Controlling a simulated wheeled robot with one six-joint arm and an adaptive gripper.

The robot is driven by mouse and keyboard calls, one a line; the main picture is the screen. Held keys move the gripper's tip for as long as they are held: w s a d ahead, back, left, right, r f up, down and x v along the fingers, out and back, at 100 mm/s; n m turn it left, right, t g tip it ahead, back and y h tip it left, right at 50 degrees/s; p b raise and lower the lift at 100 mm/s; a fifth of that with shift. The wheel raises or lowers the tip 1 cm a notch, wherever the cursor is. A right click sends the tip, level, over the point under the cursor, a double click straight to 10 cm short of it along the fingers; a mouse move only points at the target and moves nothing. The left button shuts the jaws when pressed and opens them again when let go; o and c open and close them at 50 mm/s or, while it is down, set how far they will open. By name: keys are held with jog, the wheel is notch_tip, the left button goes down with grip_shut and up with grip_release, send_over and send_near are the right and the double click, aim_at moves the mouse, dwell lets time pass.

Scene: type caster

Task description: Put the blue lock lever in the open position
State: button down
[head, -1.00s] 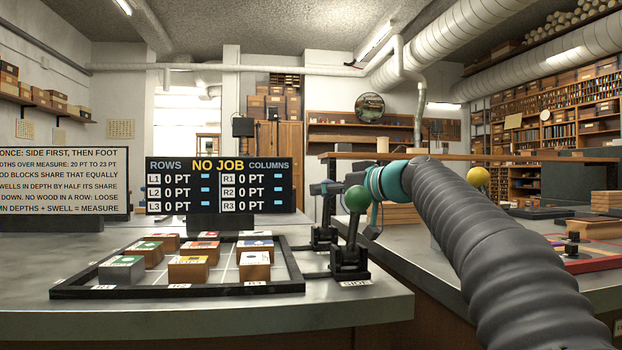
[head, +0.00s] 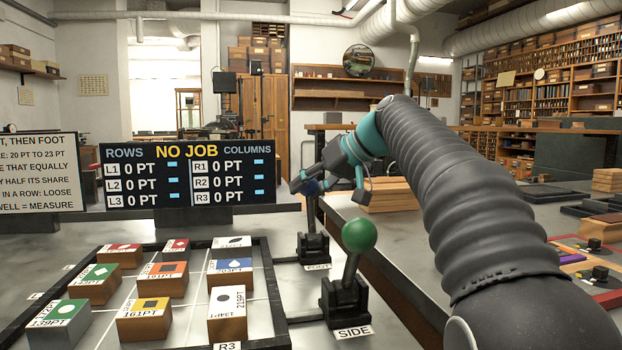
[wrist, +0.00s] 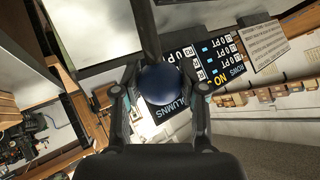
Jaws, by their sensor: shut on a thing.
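The blue lock lever has a dark blue ball knob (wrist: 163,84) on a thin shaft. In the head view its shaft (head: 311,215) rises from a black base (head: 314,247) behind a label that seems to read FOOT. The shaft stands close to upright. My gripper (head: 304,184) is at the top of this lever and partly covers the knob. In the wrist view my gripper's two fingers (wrist: 163,78) are on either side of the blue knob, shut on it.
A green-knobbed lever (head: 358,237) labelled SIDE stands nearer, just right of the blue one. Left is a black-framed tray (head: 272,300) with several marked blocks. Behind stands a NO JOB display (head: 188,175). Another bench with wooden blocks (head: 392,195) lies right.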

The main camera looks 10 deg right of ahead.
jog(key=shift+w+f, duration=0.1)
jog(key=shift+w, duration=0.15)
dwell(0.3)
jog(key=c, duration=0.6)
grip_release()
jog(key=shift+c, duration=0.2)
jog(key=v, duration=1.2)
jog(key=shift+a, duration=0.1)
